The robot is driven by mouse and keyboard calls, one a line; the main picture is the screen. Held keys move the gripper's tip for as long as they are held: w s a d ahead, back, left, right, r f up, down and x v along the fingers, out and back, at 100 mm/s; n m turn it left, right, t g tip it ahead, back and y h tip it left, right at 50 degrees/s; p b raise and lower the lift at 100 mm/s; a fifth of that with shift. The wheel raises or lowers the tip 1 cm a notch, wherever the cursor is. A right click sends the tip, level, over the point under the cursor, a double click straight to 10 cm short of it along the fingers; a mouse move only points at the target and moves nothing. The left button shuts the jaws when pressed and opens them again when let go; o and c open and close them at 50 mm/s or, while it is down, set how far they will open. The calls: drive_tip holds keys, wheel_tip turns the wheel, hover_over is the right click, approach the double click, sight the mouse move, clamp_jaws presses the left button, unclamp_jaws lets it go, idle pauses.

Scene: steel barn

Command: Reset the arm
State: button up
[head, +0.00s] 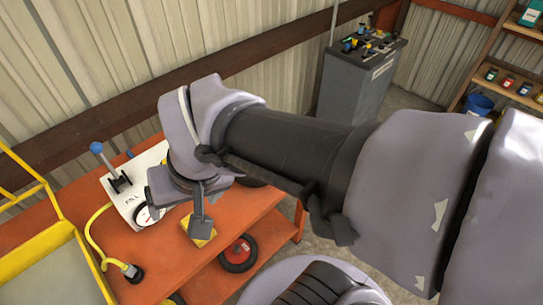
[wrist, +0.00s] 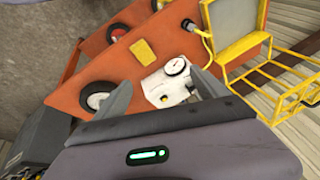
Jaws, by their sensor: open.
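My arm reaches from the right across the head view, over an orange bench (head: 165,262). My gripper (head: 201,218) points down above the bench, beside a white panel (head: 122,203). In the wrist view my gripper (wrist: 162,92) has its two fingers spread apart with nothing held between them. The white panel (wrist: 158,84) and its round gauge (wrist: 177,66) show beyond the fingers. A yellow block (head: 203,237) lies on the bench, partly hidden behind a finger in the head view. It lies clear of the fingers in the wrist view (wrist: 145,50).
A blue-knobbed lever (head: 112,168) stands on the panel. A yellow hose (head: 90,232) ends in a fitting (head: 132,272) on the bench. A small wheel (head: 238,254) lies on the lower shelf. A grey control cabinet (head: 352,95) and shelves (head: 507,70) stand behind.

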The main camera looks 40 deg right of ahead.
drive_tip(key=shift+m+t+y, duration=0.3)
drive_tip(key=shift+m+t, duration=0.1)
drive_tip(key=shift+t, duration=0.2)
drive_tip(key=s, duration=0.1)
drive_tip(key=s+r, duration=0.1)
drive_tip(key=s, duration=0.1)
drive_tip(key=s+a, duration=0.1)
drive_tip(key=shift+s+r, duration=0.25)
drive_tip(key=shift+s, duration=0.05)
wheel_tip(320, 180, down, 5)
drive_tip(key=b, duration=0.5)
